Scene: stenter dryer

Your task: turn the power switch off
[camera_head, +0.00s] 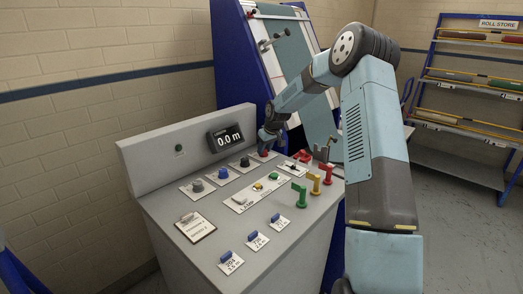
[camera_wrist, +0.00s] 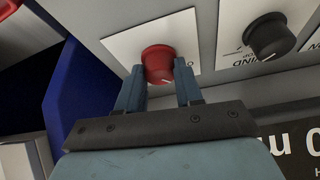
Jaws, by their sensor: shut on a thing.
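A red rotary knob (camera_wrist: 158,60) sits on a white plate (camera_wrist: 120,42) on the console panel. In the wrist view my gripper (camera_wrist: 159,74) has one finger on each side of this knob, shut on it. The plate's lettering is mostly hidden, so I cannot read whether this is the power switch. In the head view the red knob (camera_head: 264,153) is at the back right of the knob row, and my gripper (camera_head: 266,146) reaches down to it, partly hiding it.
A black knob (camera_wrist: 269,36) is beside the red one. The console (camera_head: 165,150) also carries a blue knob (camera_head: 223,173), a display reading 0.0 m (camera_head: 226,137), and green (camera_head: 298,191), yellow (camera_head: 315,183) and red levers. A blue-framed machine (camera_head: 238,60) stands behind.

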